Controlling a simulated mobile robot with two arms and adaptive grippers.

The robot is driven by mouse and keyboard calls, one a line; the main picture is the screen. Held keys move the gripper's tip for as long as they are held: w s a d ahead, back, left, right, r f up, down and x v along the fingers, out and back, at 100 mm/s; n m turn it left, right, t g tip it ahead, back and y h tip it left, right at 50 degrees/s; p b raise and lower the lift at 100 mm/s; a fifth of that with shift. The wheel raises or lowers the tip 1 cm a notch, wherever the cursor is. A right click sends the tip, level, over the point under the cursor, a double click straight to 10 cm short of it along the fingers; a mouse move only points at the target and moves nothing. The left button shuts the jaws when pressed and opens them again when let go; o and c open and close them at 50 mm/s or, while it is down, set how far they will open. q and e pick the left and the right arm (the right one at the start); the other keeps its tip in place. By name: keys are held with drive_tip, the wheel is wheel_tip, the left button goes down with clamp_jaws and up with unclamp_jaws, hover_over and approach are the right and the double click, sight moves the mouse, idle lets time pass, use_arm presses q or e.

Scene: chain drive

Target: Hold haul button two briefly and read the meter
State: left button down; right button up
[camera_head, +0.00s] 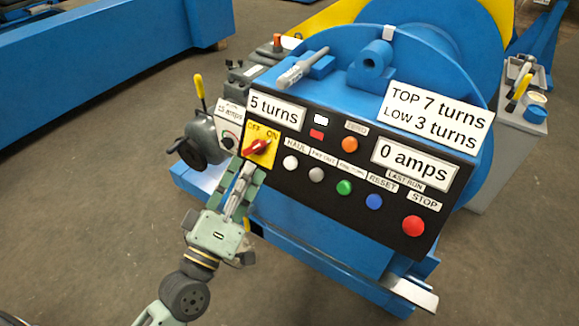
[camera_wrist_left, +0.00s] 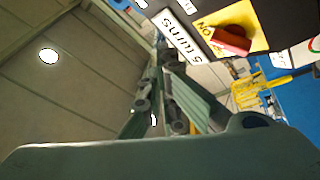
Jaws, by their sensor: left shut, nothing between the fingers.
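The black control panel (camera_head: 330,185) has a white button (camera_head: 290,162) under the HAUL label, left of a grey one (camera_head: 316,174). No button marked "two" is readable. The turns meter (camera_head: 276,110) reads 5 turns; it shows upside down in the left wrist view (camera_wrist_left: 180,35). Another display (camera_head: 414,163), above LAST RUN, reads 0 amps. My left gripper (camera_head: 246,176) is shut and empty, its tips just below the red OFF/ON knob (camera_head: 257,147), left of and below the white button. Whether the tips touch the panel is unclear. My right gripper is out of view.
Green (camera_head: 344,187), blue (camera_head: 374,201) and red STOP (camera_head: 413,226) buttons run down to the right. An orange button (camera_head: 349,144) sits above them. A sign (camera_head: 434,117) reads TOP 7 turns, LOW 3 turns. A blue drum machine stands behind; the floor at left is clear.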

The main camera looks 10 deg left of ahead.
sight(291, 163)
use_arm(q)
drive_tip(key=w+d+f+b, duration=0.2)
drive_tip(key=w+f+b, duration=0.1)
drive_tip(key=w, duration=0.4)
drive_tip(key=shift+w+d+f, duration=0.25)
drive_tip(key=shift+d+f, duration=0.15)
drive_tip(key=shift+f, duration=0.1)
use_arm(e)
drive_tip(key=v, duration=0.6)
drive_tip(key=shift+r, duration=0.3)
use_arm(q)
drive_tip(key=shift+w, duration=0.1)
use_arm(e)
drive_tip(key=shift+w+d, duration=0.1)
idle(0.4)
use_arm(q)
drive_tip(key=shift+w+d+f, duration=0.1)
drive_tip(key=shift+w+f, duration=0.1)
drive_tip(key=shift+w, duration=0.05)
